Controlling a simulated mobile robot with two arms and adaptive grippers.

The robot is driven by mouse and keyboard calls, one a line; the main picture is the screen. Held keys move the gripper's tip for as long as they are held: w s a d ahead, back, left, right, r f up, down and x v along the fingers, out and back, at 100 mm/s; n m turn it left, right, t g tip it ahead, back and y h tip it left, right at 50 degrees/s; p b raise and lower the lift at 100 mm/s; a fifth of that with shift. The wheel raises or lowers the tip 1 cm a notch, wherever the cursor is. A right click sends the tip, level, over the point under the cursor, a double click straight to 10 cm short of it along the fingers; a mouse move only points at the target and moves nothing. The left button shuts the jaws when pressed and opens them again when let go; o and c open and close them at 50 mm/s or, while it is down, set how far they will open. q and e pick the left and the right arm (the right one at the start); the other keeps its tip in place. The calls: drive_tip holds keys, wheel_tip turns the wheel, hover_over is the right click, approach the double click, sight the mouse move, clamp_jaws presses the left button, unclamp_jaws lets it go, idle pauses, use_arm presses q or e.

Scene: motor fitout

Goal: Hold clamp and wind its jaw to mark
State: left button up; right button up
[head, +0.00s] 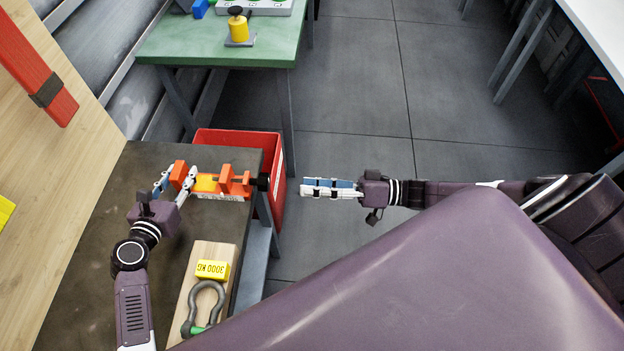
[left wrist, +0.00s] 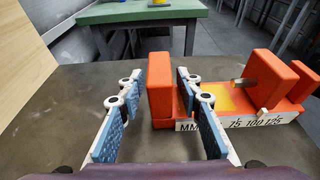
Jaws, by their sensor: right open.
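An orange clamp (head: 228,183) lies on the dark bench, with upright orange blocks, a yellow patch and a white millimetre scale. It also shows in the left wrist view (left wrist: 270,80). Its black knob (head: 263,182) points right, at the bench's edge. My left gripper (head: 176,181) is at the clamp's left end. In the left wrist view its blue-padded fingers (left wrist: 160,118) are apart, with the left end block (left wrist: 160,90) showing between them and a gap beside the left finger. My right gripper (head: 328,188) is open and empty, right of the knob and apart from it.
A wooden board (head: 214,252) with a yellow 3000 KG block (head: 212,269) and a grey shackle (head: 205,303) lies nearer on the bench. A red bin (head: 279,150) stands beyond the bench's right edge. A green table (head: 275,45) stands behind.

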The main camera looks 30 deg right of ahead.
use_arm(q)
drive_tip(key=shift+s, duration=0.1)
drive_tip(key=v, duration=1.1)
drive_tip(key=shift+s+a+r, duration=0.25)
